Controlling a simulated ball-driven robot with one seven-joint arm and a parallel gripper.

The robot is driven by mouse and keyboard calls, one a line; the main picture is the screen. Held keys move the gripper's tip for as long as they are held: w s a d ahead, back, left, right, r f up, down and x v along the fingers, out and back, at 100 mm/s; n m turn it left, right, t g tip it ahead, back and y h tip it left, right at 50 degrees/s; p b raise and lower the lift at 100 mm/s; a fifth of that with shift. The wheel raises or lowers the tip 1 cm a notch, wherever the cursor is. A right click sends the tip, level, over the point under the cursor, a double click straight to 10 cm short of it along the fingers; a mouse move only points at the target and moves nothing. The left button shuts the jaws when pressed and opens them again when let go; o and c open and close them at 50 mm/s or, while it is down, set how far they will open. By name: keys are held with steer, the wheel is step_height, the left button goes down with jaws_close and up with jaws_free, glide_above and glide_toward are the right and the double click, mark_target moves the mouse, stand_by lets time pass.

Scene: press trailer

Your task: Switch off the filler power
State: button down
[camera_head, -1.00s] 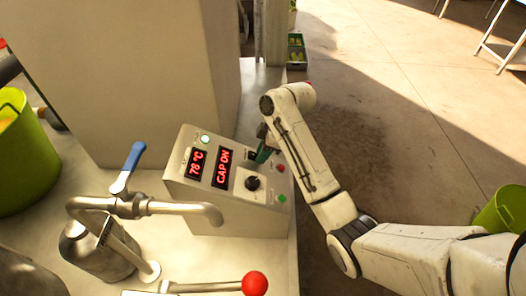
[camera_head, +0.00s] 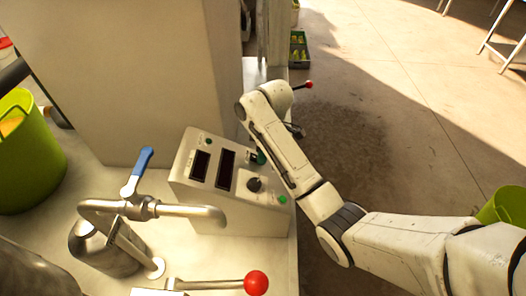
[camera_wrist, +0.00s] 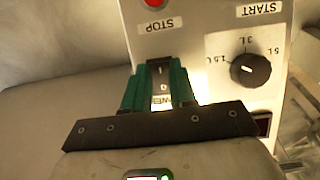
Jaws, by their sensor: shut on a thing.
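The filler control box (camera_head: 235,222) stands on the bench near its right edge. Its two displays (camera_head: 199,165) are dark, and the green lamp (camera_head: 207,141) at its top looks unlit. In the wrist view the black power rocker switch (camera_wrist: 158,84) sits on the panel, with a 0 mark visible and its label partly hidden. My gripper (camera_wrist: 157,68) has its two green fingers shut around the switch, one on each side. In the head view my arm covers most of the gripper, with a bit of green finger (camera_head: 260,157) showing at the panel.
A volume knob (camera_wrist: 250,69) and a red stop button (camera_wrist: 152,2) are close to the fingers. A filler tap with a blue handle (camera_head: 143,165) and a red-ball lever (camera_head: 256,284) stand left and in front of the box. Open floor lies to the right.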

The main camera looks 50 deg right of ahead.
steer(key=c, duration=0.9)
jaws_free()
steer(key=shift+s+d+r+p, duration=0.2)
steer(key=shift+r+p, duration=0.1)
steer(key=shift+r, duration=1.5)
steer(key=shift+s+d+r+p, duration=0.15)
steer(key=shift+r+p, duration=0.2)
steer(key=shift+r, duration=1.4)
steer(key=shift+s+d+r+p, duration=0.1)
steer(key=shift+s+r+p, duration=0.15)
steer(key=shift+r, duration=1.55)
